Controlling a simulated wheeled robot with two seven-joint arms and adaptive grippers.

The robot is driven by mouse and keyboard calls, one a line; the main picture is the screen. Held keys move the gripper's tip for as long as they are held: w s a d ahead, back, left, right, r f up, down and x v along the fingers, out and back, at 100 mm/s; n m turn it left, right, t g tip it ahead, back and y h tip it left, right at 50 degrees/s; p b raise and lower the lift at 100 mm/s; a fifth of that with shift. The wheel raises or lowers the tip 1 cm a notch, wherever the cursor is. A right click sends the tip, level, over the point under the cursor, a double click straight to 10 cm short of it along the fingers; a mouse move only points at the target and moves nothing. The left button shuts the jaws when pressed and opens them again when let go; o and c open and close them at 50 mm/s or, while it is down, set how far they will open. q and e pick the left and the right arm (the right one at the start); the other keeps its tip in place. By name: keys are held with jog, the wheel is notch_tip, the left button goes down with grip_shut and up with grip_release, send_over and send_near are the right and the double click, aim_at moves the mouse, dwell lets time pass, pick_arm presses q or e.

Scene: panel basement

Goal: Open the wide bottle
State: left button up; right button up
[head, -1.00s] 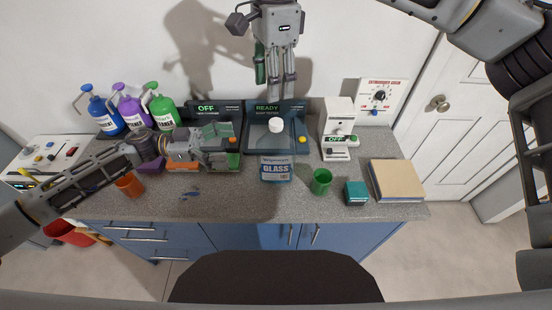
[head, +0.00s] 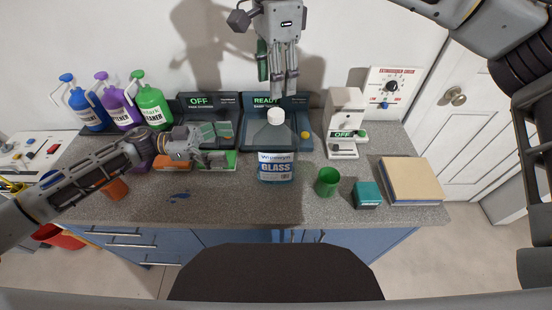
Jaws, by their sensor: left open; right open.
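The wide bottle (head: 276,152) stands upright on the counter in front of the station marked READY. It is clear with a blue label reading GLASS, and its white cap (head: 276,116) is on. My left gripper (head: 230,146) is open to the left of the bottle, level with its body and apart from it. My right gripper (head: 284,86) is open and hangs fingers-down above and behind the bottle cap, without visible contact.
An orange cup (head: 115,189) is under my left arm. A green cup (head: 327,182), teal box (head: 367,194) and tan book (head: 411,180) are right of the bottle. The front counter is mostly clear.

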aim_at(276, 144)
pick_arm(q)
jog(key=shift+d, duration=0.1)
jog(key=shift+d, duration=6.8)
